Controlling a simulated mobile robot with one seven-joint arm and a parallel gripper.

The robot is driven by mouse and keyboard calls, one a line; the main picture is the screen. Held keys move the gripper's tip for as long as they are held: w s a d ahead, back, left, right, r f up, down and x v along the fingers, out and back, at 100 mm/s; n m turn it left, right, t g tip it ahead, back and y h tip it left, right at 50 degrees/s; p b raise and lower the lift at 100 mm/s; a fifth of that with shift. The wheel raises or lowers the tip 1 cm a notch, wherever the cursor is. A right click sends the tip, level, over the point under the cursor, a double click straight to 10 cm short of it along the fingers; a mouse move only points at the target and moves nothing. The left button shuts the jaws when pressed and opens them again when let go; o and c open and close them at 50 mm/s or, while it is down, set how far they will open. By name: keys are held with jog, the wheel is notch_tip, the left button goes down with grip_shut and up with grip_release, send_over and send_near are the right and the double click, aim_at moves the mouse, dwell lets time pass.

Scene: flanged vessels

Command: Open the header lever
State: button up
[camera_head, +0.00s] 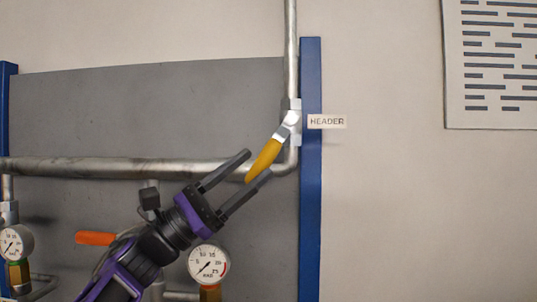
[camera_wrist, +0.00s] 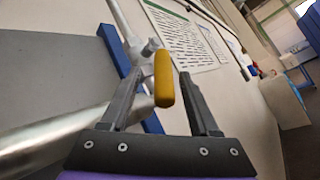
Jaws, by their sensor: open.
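The header lever (camera_head: 264,160) has a yellow handle and slants down to the left from its valve (camera_head: 291,121) on the vertical pipe. A white label (camera_head: 327,121) reading HEADER is beside the valve. My gripper (camera_head: 260,165) is open, and the handle's lower end shows between its fingertips in the head view. In the wrist view the yellow handle (camera_wrist: 164,78) also appears between the two fingers of my gripper (camera_wrist: 160,78), nearer the left finger. I cannot tell whether a finger touches it.
A horizontal pipe (camera_head: 100,168) runs behind my gripper. An orange lever (camera_head: 95,238) and pressure gauges (camera_head: 208,263) (camera_head: 15,243) are below. A blue post (camera_head: 311,200) stands right of the valve. The wall to the right is clear except for a printed sheet (camera_head: 495,118).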

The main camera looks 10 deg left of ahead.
jog(key=v, duration=1.1)
jog(key=shift+a+f, duration=0.1)
jog(key=shift+f, duration=0.15)
